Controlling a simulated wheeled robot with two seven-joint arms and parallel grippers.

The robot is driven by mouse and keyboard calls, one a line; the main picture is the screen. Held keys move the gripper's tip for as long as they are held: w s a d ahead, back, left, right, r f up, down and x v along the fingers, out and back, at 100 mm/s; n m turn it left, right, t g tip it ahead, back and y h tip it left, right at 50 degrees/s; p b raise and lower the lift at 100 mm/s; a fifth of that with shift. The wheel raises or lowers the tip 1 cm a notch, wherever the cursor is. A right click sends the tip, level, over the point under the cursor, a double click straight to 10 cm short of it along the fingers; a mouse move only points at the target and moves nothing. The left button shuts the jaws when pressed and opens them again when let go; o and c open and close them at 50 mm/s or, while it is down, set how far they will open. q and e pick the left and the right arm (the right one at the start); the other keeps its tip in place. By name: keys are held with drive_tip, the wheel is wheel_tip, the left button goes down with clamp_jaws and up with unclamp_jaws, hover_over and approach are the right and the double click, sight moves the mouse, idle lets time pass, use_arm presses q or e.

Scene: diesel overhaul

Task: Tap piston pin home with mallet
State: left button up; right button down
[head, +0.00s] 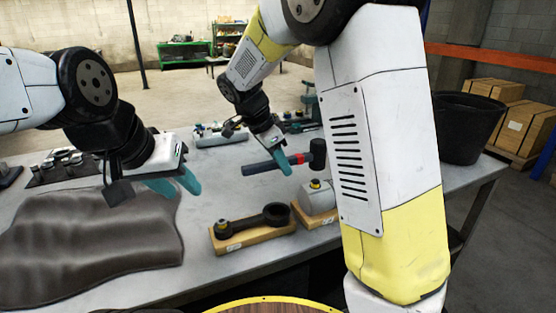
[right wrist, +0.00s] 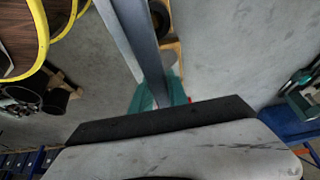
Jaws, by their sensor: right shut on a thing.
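The mallet has a black head (head: 317,156), a red band and a dark blue handle (head: 260,167). My right gripper (head: 284,161) is shut on the handle and holds it roughly level above the bench; the handle also crosses the right wrist view (right wrist: 138,38) between the teal fingers. A grey piston (head: 316,199) rests on a wooden block at the bench front, below the mallet head, partly hidden by my right arm. A small dark and yellow piece shows on its top; I cannot tell how deep the pin sits. My left gripper (head: 176,186) is open and empty above a dark cloth.
A black connecting rod (head: 252,219) lies on a wooden block left of the piston. The dark cloth (head: 90,245) covers the bench's left part. Small parts stand on a dark mat (head: 62,168) behind it. A black bin (head: 467,126) stands at the right.

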idle(0.3)
wheel_tip(320, 180, down, 6)
drive_tip(key=shift+f, duration=0.1)
drive_tip(key=shift+a+r, duration=0.15)
drive_tip(key=shift+r, duration=1.05)
drive_tip(key=shift+a+r, duration=0.1)
drive_tip(key=shift+r, duration=1.05)
drive_tip(key=shift+d+r+y, duration=0.15)
drive_tip(key=shift+r+y, duration=0.35)
drive_tip(key=shift+r, duration=0.1)
drive_tip(key=shift+d, duration=0.15)
